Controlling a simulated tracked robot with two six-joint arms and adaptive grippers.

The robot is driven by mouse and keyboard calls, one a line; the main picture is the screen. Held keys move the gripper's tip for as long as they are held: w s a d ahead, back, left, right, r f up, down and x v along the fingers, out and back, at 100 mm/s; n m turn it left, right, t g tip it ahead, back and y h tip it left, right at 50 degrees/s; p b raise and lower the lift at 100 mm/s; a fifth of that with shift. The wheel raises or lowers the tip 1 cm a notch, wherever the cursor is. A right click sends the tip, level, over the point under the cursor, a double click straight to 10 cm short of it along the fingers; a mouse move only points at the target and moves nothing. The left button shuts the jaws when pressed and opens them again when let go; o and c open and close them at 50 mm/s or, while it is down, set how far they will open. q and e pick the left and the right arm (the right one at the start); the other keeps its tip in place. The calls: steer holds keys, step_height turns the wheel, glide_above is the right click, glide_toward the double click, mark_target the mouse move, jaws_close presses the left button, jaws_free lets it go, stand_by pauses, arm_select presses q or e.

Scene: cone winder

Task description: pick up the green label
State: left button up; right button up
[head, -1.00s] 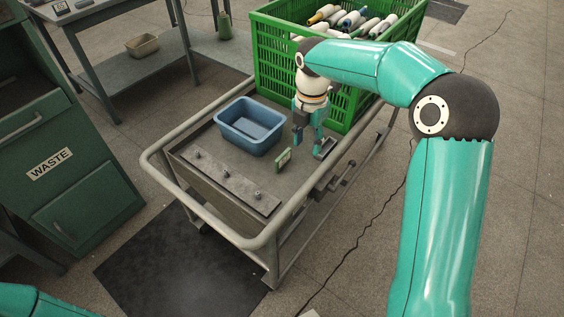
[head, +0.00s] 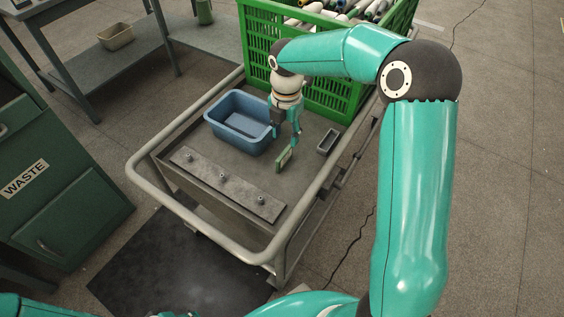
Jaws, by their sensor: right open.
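The green label (head: 284,159) is a small green piece with a pale face, standing on edge on the grey cart top, right of the blue bin. My right gripper (head: 287,143) points down just above and behind the label. Its fingers are apart, one on the right side near the label's top edge. I cannot tell whether they touch it. My left gripper is not in view; only teal arm parts show along the bottom edge.
The blue bin (head: 236,132) stands close left of the gripper. A small grey tray (head: 328,142) lies to the right. A green crate (head: 335,97) with yarn cones stands behind. A metal strip with pegs (head: 228,184) lies in front. A tube rail (head: 190,232) surrounds the cart.

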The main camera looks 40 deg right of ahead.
mark_target(285, 153)
step_height(285, 153, down, 4)
steer(key=shift+f+b, duration=0.1)
steer(key=shift+b, duration=0.2)
steer(key=shift+w+f+b, duration=0.15)
steer(key=shift+f+b, duration=0.55)
steer(key=shift+f, duration=1.9)
jaws_close()
